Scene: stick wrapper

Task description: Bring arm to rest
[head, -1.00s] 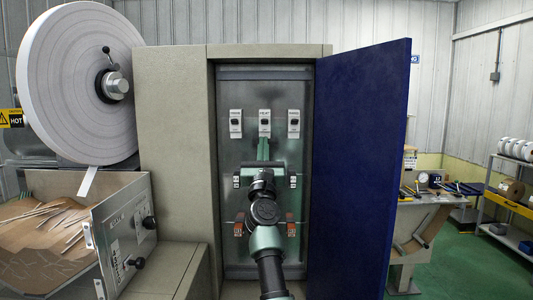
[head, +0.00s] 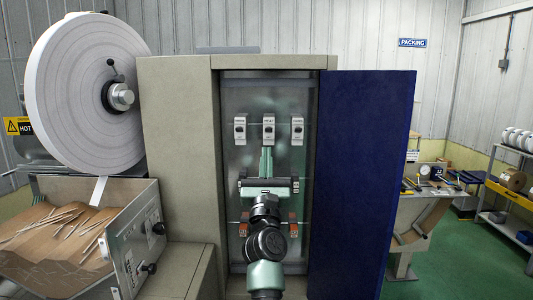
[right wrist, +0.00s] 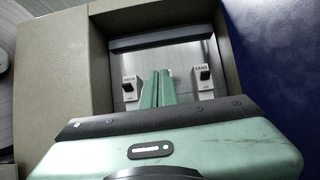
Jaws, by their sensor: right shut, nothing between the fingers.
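My right gripper (head: 266,152) is in front of the open cabinet (head: 175,150), with its green fingers together and pointing up, just below the middle one of three white switches. The left switch (head: 240,130), middle switch (head: 269,129) and right switch (head: 297,130) sit in a row on the back panel. In the right wrist view the shut fingers (right wrist: 157,90) stand between the left switch (right wrist: 131,88) and the right switch (right wrist: 204,82) and hide the middle one. Nothing is between the fingers. I cannot tell their exact distance from the panel. My left gripper is not in view.
The blue cabinet door (head: 365,180) stands open at the right. Orange switches (head: 243,226) sit lower on the panel, partly behind my arm. A large paper roll (head: 75,95) and a bin of sticks (head: 55,230) are at left. A workbench (head: 425,205) stands beyond the door.

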